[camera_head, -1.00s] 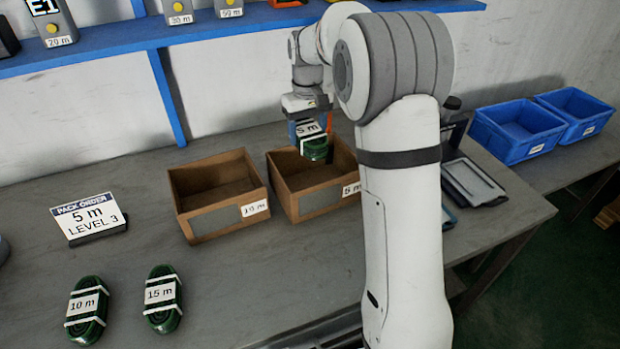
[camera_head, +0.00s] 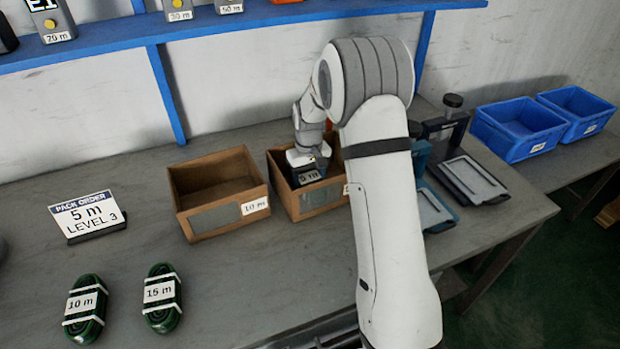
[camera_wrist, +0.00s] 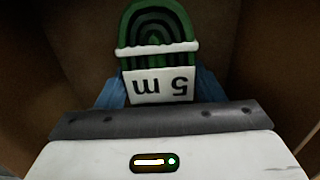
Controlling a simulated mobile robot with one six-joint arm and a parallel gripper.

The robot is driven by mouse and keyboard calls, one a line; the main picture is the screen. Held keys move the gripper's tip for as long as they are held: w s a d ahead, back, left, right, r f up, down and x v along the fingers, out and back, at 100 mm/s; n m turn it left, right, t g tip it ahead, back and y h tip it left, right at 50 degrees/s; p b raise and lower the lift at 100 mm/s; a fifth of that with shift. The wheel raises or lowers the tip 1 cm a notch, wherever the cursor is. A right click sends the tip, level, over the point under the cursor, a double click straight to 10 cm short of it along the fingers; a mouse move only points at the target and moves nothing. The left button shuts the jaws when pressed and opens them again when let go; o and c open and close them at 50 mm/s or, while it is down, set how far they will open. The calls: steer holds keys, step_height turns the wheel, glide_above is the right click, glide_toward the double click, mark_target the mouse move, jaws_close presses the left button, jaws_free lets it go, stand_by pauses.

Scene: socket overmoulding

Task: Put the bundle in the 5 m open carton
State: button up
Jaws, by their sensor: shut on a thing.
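The 5 m bundle (camera_wrist: 158,40) is a green coil with white ties and a label that reads upside down in the wrist view. My gripper (camera_wrist: 160,92) is shut on it, with blue fingers at both sides of the label. In the head view my gripper (camera_head: 306,160) is down inside the right-hand open carton (camera_head: 320,199). Brown carton walls surround the bundle in the wrist view. My arm hides most of this carton's own label. I cannot tell whether the bundle touches the floor of the carton.
The 10 m carton (camera_head: 216,219) stands open and empty just left. A 10 m bundle (camera_head: 86,310) and a 15 m bundle (camera_head: 161,298) lie front left. The order sign (camera_head: 87,215) reads 5 m, level 3. Blue bins (camera_head: 519,131) and dark scale-like devices (camera_head: 470,180) are right.

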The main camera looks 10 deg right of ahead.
steer(key=shift+f, duration=0.2)
steer(key=o, duration=1)
steer(key=shift+r, duration=0.1)
